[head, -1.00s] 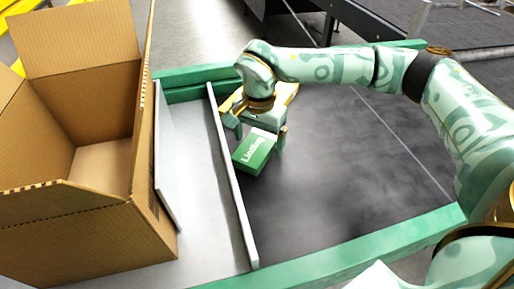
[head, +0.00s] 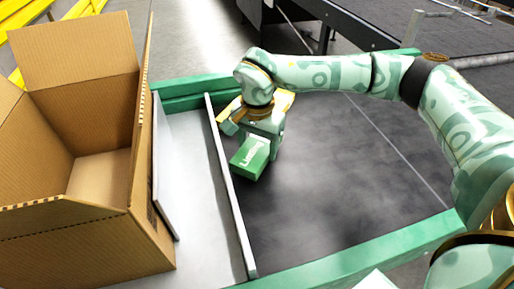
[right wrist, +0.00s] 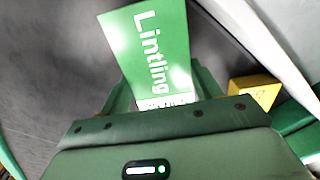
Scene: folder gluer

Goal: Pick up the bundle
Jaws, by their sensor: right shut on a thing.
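The bundle (head: 250,158) is a green block with white "Lintling" lettering, near the metal rail on the dark surface. It also shows in the right wrist view (right wrist: 150,45), sticking out from between the fingers. My right gripper (head: 262,140) is shut on the bundle's near-wrist end. Whether the bundle touches the dark surface or hangs just above it, I cannot tell. My left gripper is not in view.
An open, empty cardboard box (head: 100,235) stands at the left. A thin metal rail (head: 230,190) separates the grey strip (head: 195,200) from the dark surface (head: 340,170). Green edges (head: 370,248) border the surface. A yellow piece (right wrist: 255,90) lies by the gripper.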

